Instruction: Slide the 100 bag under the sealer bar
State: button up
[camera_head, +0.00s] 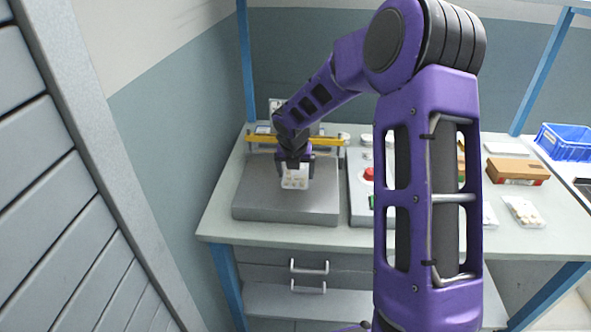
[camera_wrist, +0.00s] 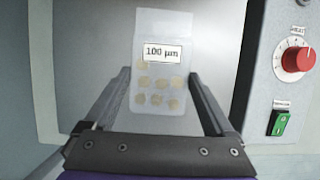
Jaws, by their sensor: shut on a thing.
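The 100 bag is a clear pouch labelled "100 µm" with several round tan discs inside; it shows in the wrist view (camera_wrist: 158,84) and hangs below my gripper in the head view (camera_head: 295,182). My gripper (camera_head: 295,163) is shut on the bag, with one finger at each side of it in the wrist view (camera_wrist: 160,76). The sealer's grey plate (camera_head: 270,207) lies below and around the bag. The yellow sealer bar (camera_head: 328,141) runs across the back of the plate, behind my gripper. Part of the bar is hidden by my arm.
A control box with a red knob (camera_wrist: 298,58) and a green switch (camera_wrist: 279,122) stands right of the plate. Farther right are a brown carton (camera_head: 518,172), another pouch (camera_head: 523,211) and a blue crate (camera_head: 566,141). The bench front (camera_head: 300,236) is clear.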

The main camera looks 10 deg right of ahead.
jog(key=shift+w+f, duration=0.2)
jog(key=shift+f, duration=0.35)
jog(key=shift+w+d+p, duration=0.3)
jog(key=shift+w+p, duration=0.3)
jog(key=shift+w, duration=0.35)
jog(key=shift+w+d+p, duration=0.3)
jog(key=shift+w+p, duration=0.3)
jog(key=shift+w, duration=0.35)
jog(key=shift+w+d+p, duration=0.3)
jog(key=shift+w+p, duration=0.2)
jog(key=shift+w, duration=0.4)
jog(key=shift+w+d+p, duration=0.3)
jog(key=shift+w+p, duration=0.2)
jog(key=shift+w, duration=0.35)
jog(key=shift+f, duration=0.1)
jog(key=shift+f, duration=0.15)
